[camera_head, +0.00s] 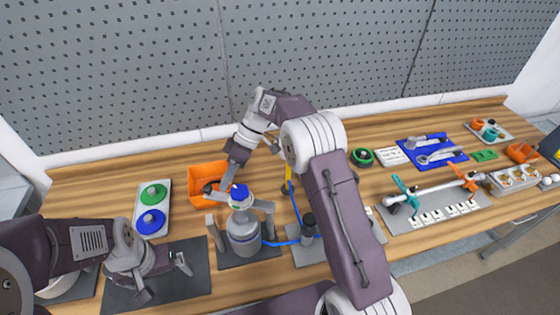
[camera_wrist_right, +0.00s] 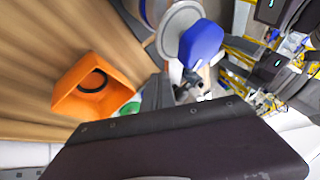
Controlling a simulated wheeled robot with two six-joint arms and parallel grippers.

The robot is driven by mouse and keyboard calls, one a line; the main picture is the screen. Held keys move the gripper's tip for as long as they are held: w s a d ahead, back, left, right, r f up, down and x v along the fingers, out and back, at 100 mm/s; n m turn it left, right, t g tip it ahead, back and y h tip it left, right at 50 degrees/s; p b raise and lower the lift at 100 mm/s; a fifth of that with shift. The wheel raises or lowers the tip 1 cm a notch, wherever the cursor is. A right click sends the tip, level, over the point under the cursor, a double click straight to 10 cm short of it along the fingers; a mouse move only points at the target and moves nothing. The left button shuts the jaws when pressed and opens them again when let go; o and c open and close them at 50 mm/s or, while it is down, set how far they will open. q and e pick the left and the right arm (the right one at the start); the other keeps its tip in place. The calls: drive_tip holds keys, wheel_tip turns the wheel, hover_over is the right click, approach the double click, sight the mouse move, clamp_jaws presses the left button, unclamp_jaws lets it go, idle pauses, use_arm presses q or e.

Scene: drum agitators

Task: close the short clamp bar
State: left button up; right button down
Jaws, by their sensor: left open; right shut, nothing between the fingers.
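A grey clamp device (camera_head: 245,232) with a rounded body stands on a dark mat left of centre. A blue cap (camera_head: 239,191) sits on its top; a blue cap also shows in the right wrist view (camera_wrist_right: 202,42). Grey bars stick out at its left (camera_head: 214,222) and right (camera_head: 268,207); I cannot tell which is the short clamp bar. My right gripper (camera_head: 225,187) is shut and empty, pointing down just beside the top of the device, by the orange bin. My left gripper (camera_head: 163,280) is open and empty, low over a dark mat to the left.
An orange bin (camera_head: 194,172) holds a dark ring. A tray with green and blue knobs (camera_head: 154,215) stands left of it. A blue hose (camera_head: 285,242) runs right from the device to a black fitting (camera_head: 309,222). My right arm crosses the middle. A clamp rack (camera_head: 432,188) lies right.

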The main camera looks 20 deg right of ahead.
sight(216, 200)
drive_tip(key=s+a+n+g, duration=0.1)
drive_tip(key=n, duration=0.1)
drive_tip(key=s+a+n+g+h+p, duration=0.1)
drive_tip(key=s+a, duration=0.1)
drive_tip(key=shift+s+n, duration=0.3)
drive_tip(key=shift+n, duration=0.1)
use_arm(q)
drive_tip(key=shift+r, duration=0.85)
use_arm(e)
drive_tip(key=shift+s+a+n+g+h, duration=0.2)
drive_tip(key=shift+s+n+g+h, duration=0.1)
drive_tip(key=shift+s+n, duration=0.2)
drive_tip(key=shift+s+a+n+g+h, duration=0.2)
drive_tip(key=shift+s+n+h, duration=0.1)
drive_tip(key=shift+s+n, duration=0.15)
drive_tip(key=shift+f, duration=0.1)
use_arm(q)
drive_tip(key=shift+w, duration=0.1)
